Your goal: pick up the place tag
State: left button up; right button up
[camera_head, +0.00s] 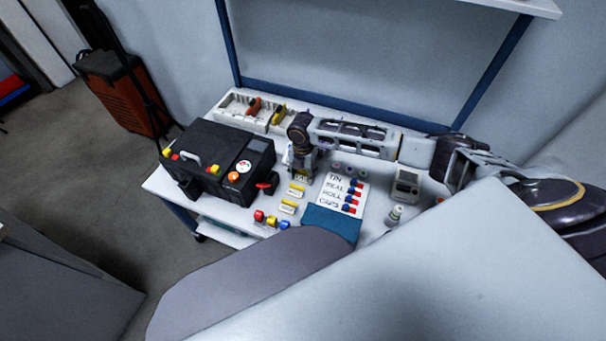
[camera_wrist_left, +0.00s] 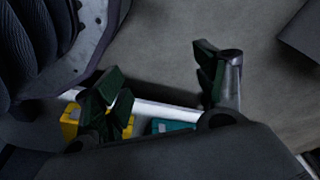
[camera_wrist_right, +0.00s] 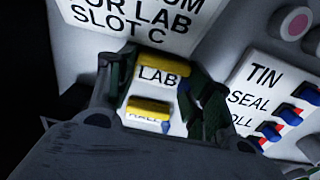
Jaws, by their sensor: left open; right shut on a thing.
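The place tag, a small white tag with a yellow top edge and the word LAB (camera_wrist_right: 158,75), sits between the fingers of my right gripper (camera_wrist_right: 160,90), which is shut on it. In the head view this tag (camera_head: 301,177) shows just below the right gripper (camera_head: 301,165). A second yellow-topped tag (camera_wrist_right: 147,112), its word partly hidden, shows below it in the right wrist view. Two such tags (camera_head: 295,190) (camera_head: 288,207) lie on the table in the head view. My left gripper (camera_wrist_left: 158,70) is open and empty, with floor and a table edge beyond it.
A black case (camera_head: 215,160) stands left on the white table. A TIN, SEAL, ROLL, CAPS board (camera_head: 336,192), a teal mat (camera_head: 333,222) and coloured blocks (camera_head: 271,220) lie close by. A FOR LAB SLOT C sign (camera_wrist_right: 135,20) stands behind the held tag. A white tray (camera_head: 241,107) is at the back.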

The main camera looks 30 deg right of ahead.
aim_at(303, 177)
jog(key=shift+r, duration=0.1)
jog(key=shift+r, duration=0.4)
pick_arm(q)
notch_tip(303, 177, down, 5)
jog(key=s+a+p, duration=0.2)
jog(key=shift+s+a+f, duration=0.15)
jog(key=shift+s+a, duration=0.05)
pick_arm(e)
notch_tip(303, 177, up, 9)
jog(key=shift+r, duration=0.1)
